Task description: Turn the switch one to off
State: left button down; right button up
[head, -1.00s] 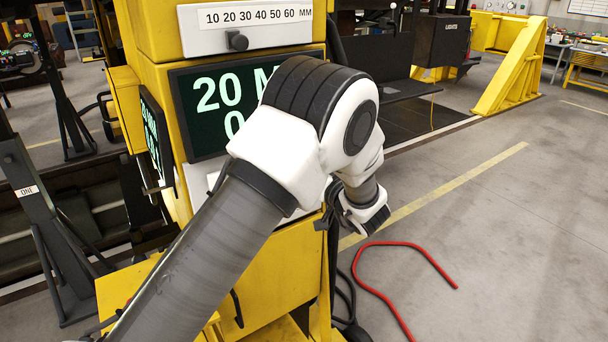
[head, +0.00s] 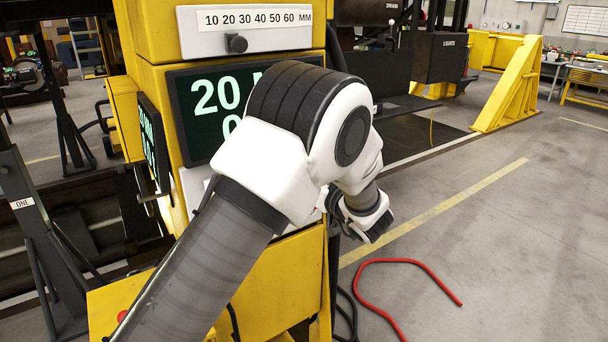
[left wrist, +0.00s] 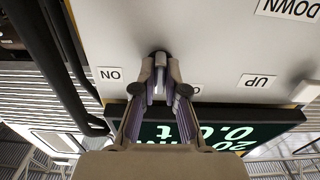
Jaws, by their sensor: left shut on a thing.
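In the left wrist view, my left gripper (left wrist: 159,88) is at a pale panel (left wrist: 210,40), with its two fingers closed around a small metal switch lever (left wrist: 160,59). An upside-down ON label (left wrist: 110,75) sits left of the fingers. Another label (left wrist: 196,90), right of them, is mostly covered and I cannot read it fully. In the head view my left arm reaches across the yellow cabinet (head: 285,265). Its wrist hides the switch and the fingertips there. My right gripper is not in view.
A display (head: 190,120) reading 20 is partly behind my arm. A black knob (head: 236,43) sits on the scale plate above. UP (left wrist: 258,81) and DOWN (left wrist: 290,8) labels mark the panel. A red hose (head: 408,262) lies on otherwise clear floor at right.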

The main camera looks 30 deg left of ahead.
pick_arm(q)
jog(key=shift+r, duration=0.2)
jog(key=c, duration=1.2)
grip_release()
jog(key=shift+f, duration=0.15)
